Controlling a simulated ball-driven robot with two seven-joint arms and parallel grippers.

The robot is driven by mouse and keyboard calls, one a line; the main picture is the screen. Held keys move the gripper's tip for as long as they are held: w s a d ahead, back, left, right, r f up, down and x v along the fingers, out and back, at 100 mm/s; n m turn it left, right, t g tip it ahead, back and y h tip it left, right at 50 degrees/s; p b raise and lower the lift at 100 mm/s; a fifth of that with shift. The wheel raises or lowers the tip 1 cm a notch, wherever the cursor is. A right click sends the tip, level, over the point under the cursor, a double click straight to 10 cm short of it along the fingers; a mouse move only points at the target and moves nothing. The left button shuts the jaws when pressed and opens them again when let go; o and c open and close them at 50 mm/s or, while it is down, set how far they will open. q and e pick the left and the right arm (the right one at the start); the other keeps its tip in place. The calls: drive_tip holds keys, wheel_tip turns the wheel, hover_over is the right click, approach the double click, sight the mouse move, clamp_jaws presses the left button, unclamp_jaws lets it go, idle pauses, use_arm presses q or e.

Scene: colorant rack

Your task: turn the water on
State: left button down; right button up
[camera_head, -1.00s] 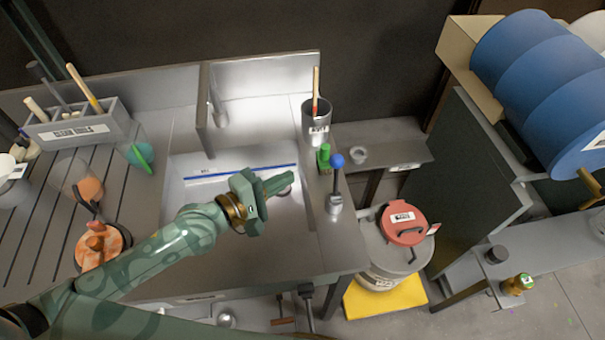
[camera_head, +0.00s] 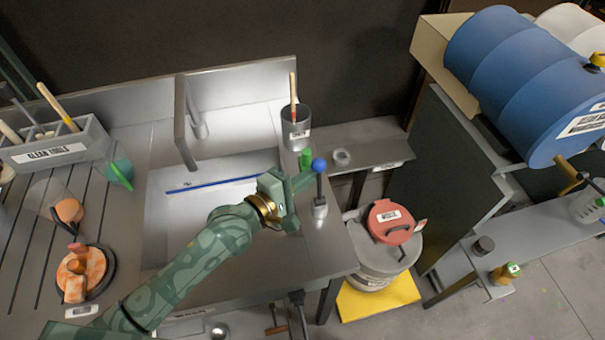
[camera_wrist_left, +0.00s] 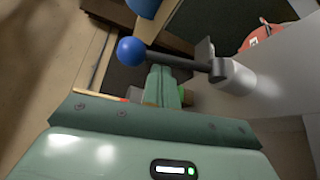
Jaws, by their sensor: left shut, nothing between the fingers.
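The water lever is a dark stick with a blue ball knob (camera_head: 319,165) on a metal base (camera_head: 320,208), standing upright at the right rim of the sink. The sink basin (camera_head: 165,225) is to its left, with a grey faucet (camera_head: 182,120) at the back. My left gripper (camera_head: 306,181) is shut and empty, its fingertips right beside the lever just below the ball. In the left wrist view the lever (camera_wrist_left: 180,62) crosses just past the shut fingertips (camera_wrist_left: 162,75); contact cannot be told. My right gripper is not in view.
A green-capped item (camera_head: 306,158) and a metal cup with a brush (camera_head: 296,128) stand behind the lever. A tool box (camera_head: 55,145) sits at the left.

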use_arm(q)
drive_tip(key=shift+s+d+r+m+t+h+b, duration=0.15)
drive_tip(key=shift+s+m+t+h+b, duration=0.25)
drive_tip(key=shift+m, duration=0.3)
idle(0.4)
drive_tip(key=shift+s+d+f+m+t+h+b, duration=0.3)
drive_tip(key=shift+s+m+h+b, duration=0.2)
drive_tip(key=shift+s+m, duration=0.6)
drive_tip(key=shift+s+d+f+m+t+h+b, duration=0.25)
drive_tip(key=shift+s+d+m+h+b, duration=0.2)
drive_tip(key=shift+s+m, duration=0.65)
drive_tip(key=shift+s+d+f+m+t+h+b, duration=0.2)
drive_tip(key=shift+s+m+t+h+b, duration=0.35)
drive_tip(key=shift+m, duration=0.85)
drive_tip(key=shift+s+f, duration=0.2)
drive_tip(key=shift+s, duration=0.05)
drive_tip(key=shift+r+p, duration=0.1)
drive_tip(key=shift+p, duration=0.2)
